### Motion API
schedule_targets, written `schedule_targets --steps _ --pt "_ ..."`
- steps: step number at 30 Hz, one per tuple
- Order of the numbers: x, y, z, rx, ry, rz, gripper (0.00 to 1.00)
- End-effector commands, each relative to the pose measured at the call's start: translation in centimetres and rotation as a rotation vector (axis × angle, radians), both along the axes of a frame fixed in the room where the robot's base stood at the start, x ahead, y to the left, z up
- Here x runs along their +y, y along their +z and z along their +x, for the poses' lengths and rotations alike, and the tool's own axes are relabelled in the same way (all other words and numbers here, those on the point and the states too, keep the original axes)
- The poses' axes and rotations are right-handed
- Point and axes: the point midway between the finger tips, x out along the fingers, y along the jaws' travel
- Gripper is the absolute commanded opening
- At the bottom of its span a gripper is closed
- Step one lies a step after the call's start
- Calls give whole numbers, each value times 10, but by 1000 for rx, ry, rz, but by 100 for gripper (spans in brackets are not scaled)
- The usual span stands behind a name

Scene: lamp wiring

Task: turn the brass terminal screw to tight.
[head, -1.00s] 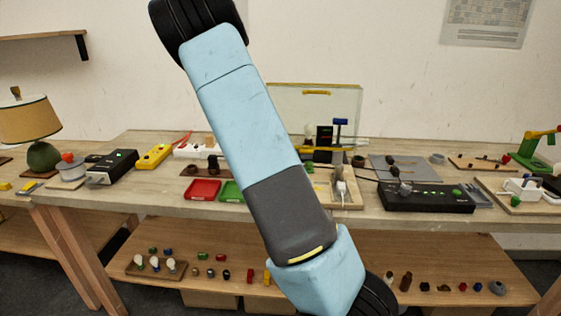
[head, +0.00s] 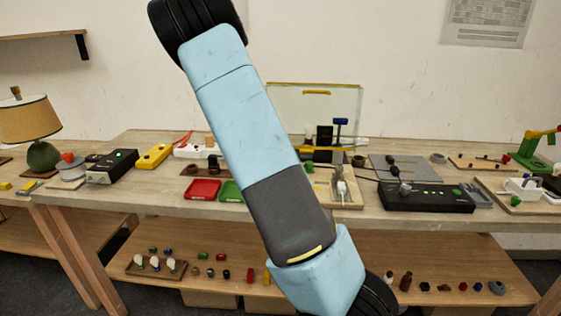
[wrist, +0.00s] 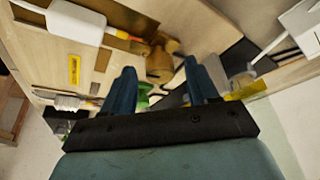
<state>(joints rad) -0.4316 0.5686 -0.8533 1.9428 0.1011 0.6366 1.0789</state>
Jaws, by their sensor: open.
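In the wrist view, a brass-coloured, knob-like piece (wrist: 160,63), which looks like the terminal screw, lies beyond and between the fingertips of my gripper (wrist: 160,72). My two blue fingers are apart, with a gap between them and nothing visibly held. I cannot tell how far the tips are from the brass piece, or how tight it is. In the head view, my gripper is out of sight, and I cannot make out the brass screw there. A pale wooden board (head: 350,203) with a white plug-like part (head: 342,187) stands just right of my arm.
In the wrist view, a white block (wrist: 75,20) lies at upper left and a yellow tag (wrist: 74,69) below it. In the head view, a black box with green lights (head: 428,198) stands right of the board. Red (head: 201,191) and green trays sit left of my arm.

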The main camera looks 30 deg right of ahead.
Motion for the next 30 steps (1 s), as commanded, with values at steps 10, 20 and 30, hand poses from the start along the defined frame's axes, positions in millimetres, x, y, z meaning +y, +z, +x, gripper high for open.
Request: schedule_targets --steps 10,20,30 --pt "16 37 0 -4 4 0 59" --pt "40 95 -3 -3 3 0 59" --pt "52 125 -6 0 0 1 59"
